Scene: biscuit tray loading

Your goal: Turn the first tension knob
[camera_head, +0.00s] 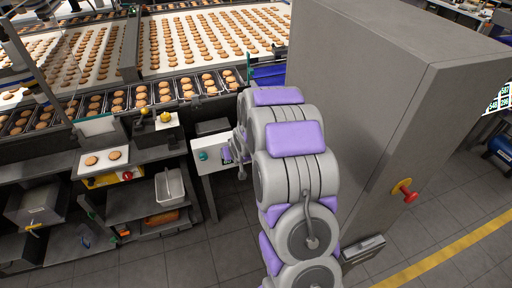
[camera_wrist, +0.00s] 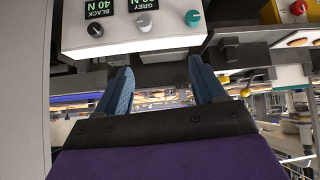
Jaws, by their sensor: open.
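A pale control box (camera_wrist: 75,35) shows upside down at the top of the wrist view. It carries a black knob (camera_wrist: 95,29), a grey knob (camera_wrist: 144,22) and a teal knob (camera_wrist: 192,18) in a row. In the head view, the teal knob (camera_head: 203,155) shows left of my arm, which hides the other knobs and most of the gripper.
A large grey cabinet (camera_head: 370,100) stands close to the right of my arm, with a red knob (camera_head: 404,190) on its side. Biscuit trays (camera_head: 140,97) and a conveyor (camera_head: 155,30) lie behind. A shelf unit (camera_head: 140,210) stands at left. The floor at lower right is mostly clear.

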